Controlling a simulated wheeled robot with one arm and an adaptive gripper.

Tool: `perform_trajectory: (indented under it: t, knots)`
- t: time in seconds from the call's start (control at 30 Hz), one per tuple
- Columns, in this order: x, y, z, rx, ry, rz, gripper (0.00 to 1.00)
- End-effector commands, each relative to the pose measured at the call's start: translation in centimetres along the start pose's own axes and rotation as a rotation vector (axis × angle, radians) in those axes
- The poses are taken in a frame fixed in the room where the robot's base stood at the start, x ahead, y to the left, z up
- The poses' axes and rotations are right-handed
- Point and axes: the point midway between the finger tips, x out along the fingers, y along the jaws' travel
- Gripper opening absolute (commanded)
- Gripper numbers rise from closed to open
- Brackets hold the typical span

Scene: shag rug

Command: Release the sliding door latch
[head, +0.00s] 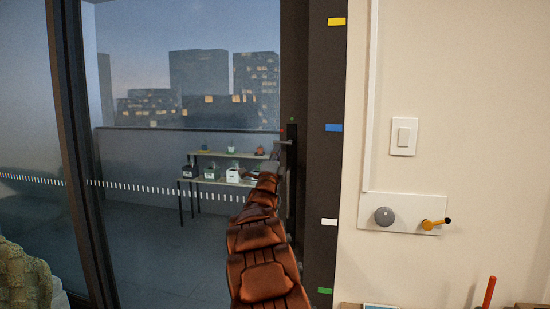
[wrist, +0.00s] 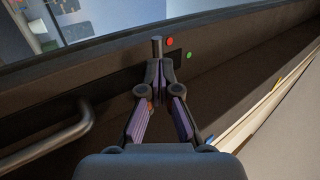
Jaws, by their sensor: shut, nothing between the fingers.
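The sliding door's dark frame (head: 296,60) stands upright at centre right in the head view. A small dark latch lever (head: 284,142) sticks out from it, with a red dot and a green dot close by. In the wrist view the lever (wrist: 157,46) stands just beyond my fingertips, left of the red dot (wrist: 170,41) and the green dot (wrist: 189,55). My gripper (wrist: 158,68) is shut and empty, its tips meeting right at the lever; I cannot tell whether they touch it. In the head view my gripper (head: 276,155) is small and partly hidden by my arm.
A bar handle (wrist: 50,135) is on the left in the wrist view. Shelves with pots (head: 232,153) stand behind the glass.

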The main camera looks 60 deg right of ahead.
Motion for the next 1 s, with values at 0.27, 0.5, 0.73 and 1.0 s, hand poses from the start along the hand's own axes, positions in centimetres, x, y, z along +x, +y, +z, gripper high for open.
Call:
perform_trajectory:
  t: [0.27, 0.5, 0.73, 1.0]
  knots:
    - [1.4, 0.2, 0.0, -0.001, 0.0, 0.004, 0.0]
    - [1.6, 0.1, 0.0, 0.0, 0.0, 0.003, 0.0]
    - [1.6, 0.1, 0.0, 0.0, 0.0, 0.003, 0.0]
    - [1.7, 0.4, -0.8, 0.011, 0.019, 0.003, 0.0]
